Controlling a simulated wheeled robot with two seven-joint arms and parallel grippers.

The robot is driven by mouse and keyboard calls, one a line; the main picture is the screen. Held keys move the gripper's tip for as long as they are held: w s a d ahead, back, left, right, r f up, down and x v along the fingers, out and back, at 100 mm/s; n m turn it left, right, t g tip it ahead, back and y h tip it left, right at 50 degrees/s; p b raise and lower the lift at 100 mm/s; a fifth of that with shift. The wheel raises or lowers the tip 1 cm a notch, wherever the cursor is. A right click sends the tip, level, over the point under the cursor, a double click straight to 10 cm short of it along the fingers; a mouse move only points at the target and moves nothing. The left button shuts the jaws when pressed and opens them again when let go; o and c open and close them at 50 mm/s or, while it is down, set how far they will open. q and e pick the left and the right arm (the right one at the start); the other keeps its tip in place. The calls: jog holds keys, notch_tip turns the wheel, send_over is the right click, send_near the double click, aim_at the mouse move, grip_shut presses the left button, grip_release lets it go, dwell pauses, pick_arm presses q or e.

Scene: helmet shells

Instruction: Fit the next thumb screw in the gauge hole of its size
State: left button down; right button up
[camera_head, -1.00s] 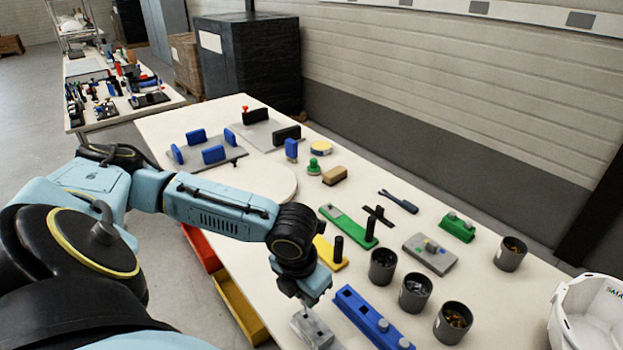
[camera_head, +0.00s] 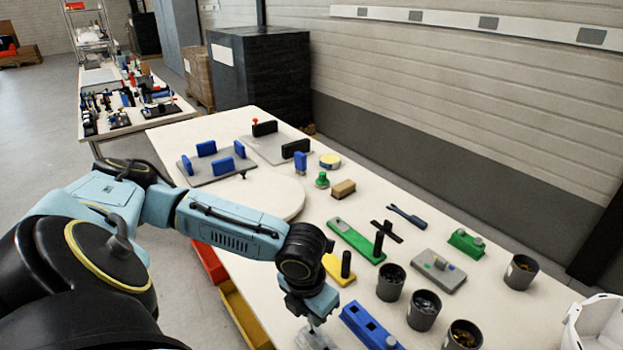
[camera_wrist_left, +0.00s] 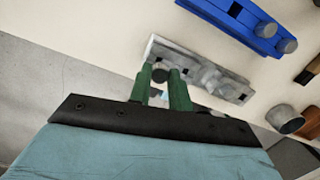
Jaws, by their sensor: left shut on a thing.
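My left gripper (camera_head: 318,322) points down at a light grey block (camera_head: 303,340) at the table's near edge. In the left wrist view, its green fingers (camera_wrist_left: 161,86) are shut on a small dark round piece (camera_wrist_left: 159,75), probably a thumb screw, mostly hidden by the fingers. The piece is over one end of the grey block (camera_wrist_left: 178,52); I cannot tell whether it sits in a hole. Rounded grey knobs (camera_wrist_left: 208,76) stand farther along that block. A blue block (camera_head: 357,320) with square holes and grey knobs lies to its right. My right gripper is not in view.
Dark cups (camera_head: 424,310) of small parts stand right of the blue block. A yellow block (camera_head: 335,268), a green block (camera_head: 345,237) and a grey block with small coloured pieces (camera_head: 450,279) lie behind. A round white plate (camera_head: 270,197) is clear.

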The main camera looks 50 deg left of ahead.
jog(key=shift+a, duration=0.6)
pick_arm(q)
jog(key=shift+f, duration=0.15)
jog(key=shift+f+p, duration=0.3)
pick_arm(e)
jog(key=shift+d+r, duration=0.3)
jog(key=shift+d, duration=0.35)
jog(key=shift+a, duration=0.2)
pick_arm(q)
jog(key=shift+f, duration=0.25)
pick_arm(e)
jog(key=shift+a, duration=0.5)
pick_arm(q)
jog(key=shift+f, duration=0.15)
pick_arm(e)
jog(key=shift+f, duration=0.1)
pick_arm(q)
jog(key=shift+f, duration=0.1)
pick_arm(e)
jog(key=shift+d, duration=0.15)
pick_arm(q)
jog(key=shift+f, duration=0.3)
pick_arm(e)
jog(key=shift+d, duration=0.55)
pick_arm(q)
jog(key=shift+f, duration=0.25)
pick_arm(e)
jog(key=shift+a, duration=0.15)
